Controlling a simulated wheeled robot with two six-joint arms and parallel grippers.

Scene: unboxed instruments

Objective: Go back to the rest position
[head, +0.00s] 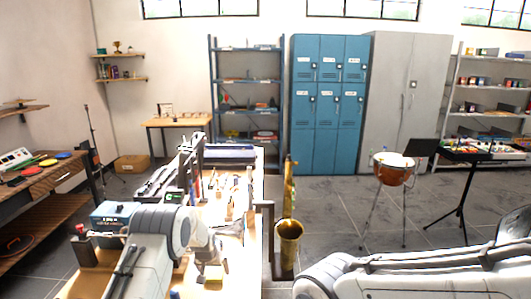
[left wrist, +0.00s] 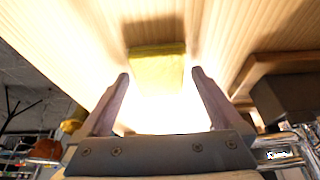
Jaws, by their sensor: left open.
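My left gripper (left wrist: 160,73) is open in the left wrist view, with its two fingers spread apart and nothing between them that I can see gripped. A yellow block (left wrist: 156,56) lies on the pale wooden table beyond the fingertips, apart from them as far as I can tell. In the head view my left arm reaches over the table (head: 247,225), and the yellow block (head: 215,273) shows near its end. The fingers are hard to make out there. My right arm lies across the lower right, and its gripper is out of view.
A blue box (head: 112,214) stands on the table's left side. Several small items and long dark cases crowd the table's far part. A brass saxophone (head: 288,235) stands by the table's right edge. A copper drum (head: 394,170) and a music stand (head: 464,180) stand right, with open floor between.

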